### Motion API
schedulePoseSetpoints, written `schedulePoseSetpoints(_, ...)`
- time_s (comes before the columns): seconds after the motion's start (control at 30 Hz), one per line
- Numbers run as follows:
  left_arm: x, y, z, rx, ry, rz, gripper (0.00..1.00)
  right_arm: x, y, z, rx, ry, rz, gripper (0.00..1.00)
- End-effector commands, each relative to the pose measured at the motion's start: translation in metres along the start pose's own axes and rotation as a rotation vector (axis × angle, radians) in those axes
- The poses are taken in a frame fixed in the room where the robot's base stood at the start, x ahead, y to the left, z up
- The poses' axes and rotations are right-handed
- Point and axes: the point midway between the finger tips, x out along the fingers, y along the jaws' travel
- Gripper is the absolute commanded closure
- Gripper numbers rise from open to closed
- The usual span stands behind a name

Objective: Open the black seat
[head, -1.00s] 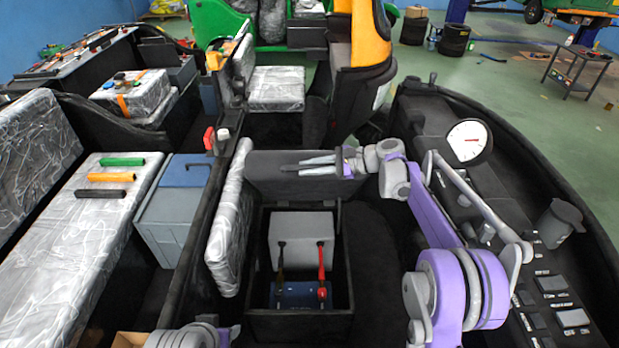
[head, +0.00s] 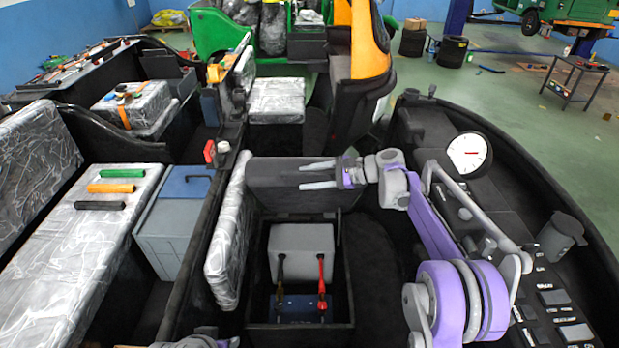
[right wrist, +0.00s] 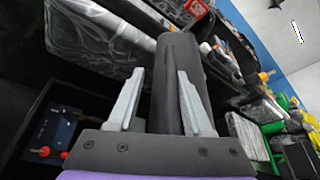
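The black seat (head: 305,182) is a dark panel standing raised at the back of an open black box (head: 298,334). My right gripper (head: 317,175) is open in front of the seat's upper part, its two pale fingers pointing left. In the right wrist view, a dark rounded black piece (right wrist: 180,85), seemingly the seat seen edge-on, lies between the spread fingers (right wrist: 158,100). I cannot tell whether the fingers touch it. Only a bit of my left arm shows at the bottom edge; its fingers are not visible.
The open box holds a grey block (head: 301,250) and a blue battery (head: 300,308) with red and black clamps. A plastic-wrapped cushion (head: 226,240) stands upright at its left. A dashboard with a white gauge (head: 468,154) lies right. A blue-lidded grey box (head: 175,225) stands left.

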Motion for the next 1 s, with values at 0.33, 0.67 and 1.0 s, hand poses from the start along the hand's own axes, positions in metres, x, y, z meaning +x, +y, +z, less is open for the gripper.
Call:
schedulePoseSetpoints(0.33, 0.005, 0.000, 0.006, 0.000, -0.006, 0.000, 0.50, -0.043, 0.001, -0.002, 0.003, 0.002, -0.002, 0.53)
schedulePoseSetpoints(0.67, 0.008, 0.000, 0.011, 0.000, -0.010, 0.000, 0.50, -0.099, 0.000, -0.001, 0.001, 0.001, -0.001, 0.53)
schedulePoseSetpoints(1.0, 0.009, 0.000, 0.011, 0.000, -0.011, 0.000, 0.50, -0.108, 0.000, 0.000, 0.000, 0.000, 0.000, 0.53)
